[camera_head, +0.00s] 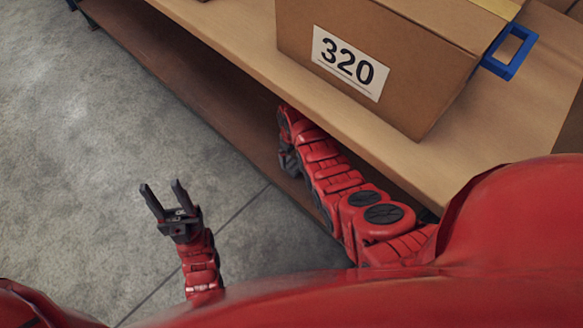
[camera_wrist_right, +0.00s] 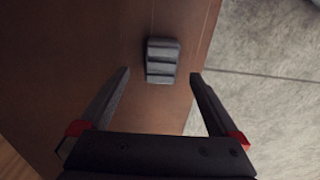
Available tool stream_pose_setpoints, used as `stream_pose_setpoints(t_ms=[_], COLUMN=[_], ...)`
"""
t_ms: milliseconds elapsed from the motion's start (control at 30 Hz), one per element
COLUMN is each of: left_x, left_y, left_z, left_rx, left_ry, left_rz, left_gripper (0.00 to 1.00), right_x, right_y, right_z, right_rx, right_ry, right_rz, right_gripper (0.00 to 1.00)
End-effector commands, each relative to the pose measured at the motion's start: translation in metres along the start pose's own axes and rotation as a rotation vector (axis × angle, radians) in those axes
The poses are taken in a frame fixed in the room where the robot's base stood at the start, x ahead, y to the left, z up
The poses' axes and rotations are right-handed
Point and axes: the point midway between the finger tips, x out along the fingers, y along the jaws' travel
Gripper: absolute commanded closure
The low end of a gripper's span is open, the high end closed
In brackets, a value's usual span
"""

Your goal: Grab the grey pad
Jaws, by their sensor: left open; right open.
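The grey pad (camera_wrist_right: 161,61) is a small ribbed block on a brown board in the right wrist view. It lies ahead of my open right gripper (camera_wrist_right: 160,75), between the lines of its two fingers, and the fingers do not grip it. In the head view my right gripper (camera_head: 288,158) is at the edge of the upper shelf board, over the lower board, and its fingers are hard to make out. The pad cannot be seen in the head view. My left gripper (camera_head: 161,186) is open and empty above the floor.
A cardboard box (camera_head: 375,55) labelled 320 stands on the upper shelf board (camera_head: 225,35), with a blue handle-like part (camera_head: 508,50) at its right. The lower brown board (camera_head: 190,95) runs beneath. The grey concrete floor (camera_head: 90,160) at the left is clear.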

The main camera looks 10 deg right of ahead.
Motion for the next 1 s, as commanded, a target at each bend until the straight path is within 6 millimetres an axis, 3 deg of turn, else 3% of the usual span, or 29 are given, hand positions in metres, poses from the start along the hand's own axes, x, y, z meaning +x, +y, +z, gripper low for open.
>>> stream_pose_setpoints(t_ms=[267, 600, 867, 1000], left_x=[-0.008, -0.032, -0.031, -0.031], left_y=[0.0, 0.002, 0.001, 0.001], left_z=[0.001, 0.005, 0.004, 0.004], left_rx=[0.0, 0.001, 0.002, 0.002], left_ry=[0.0, 0.004, 0.005, 0.005], left_rz=[0.0, 0.005, 0.006, 0.006], left_gripper=[0.5, 0.5, 0.5, 0.5], right_x=[0.015, 0.058, 0.058, 0.058], right_y=[-0.001, -0.003, -0.003, -0.003], right_z=[0.0, -0.001, -0.001, -0.001], right_rx=[0.0, 0.0, 0.0, 0.0], right_ry=[-0.003, -0.003, -0.001, -0.001], right_rz=[-0.002, -0.002, -0.001, -0.001], right_gripper=[0.03, 0.03, 0.03, 0.28])
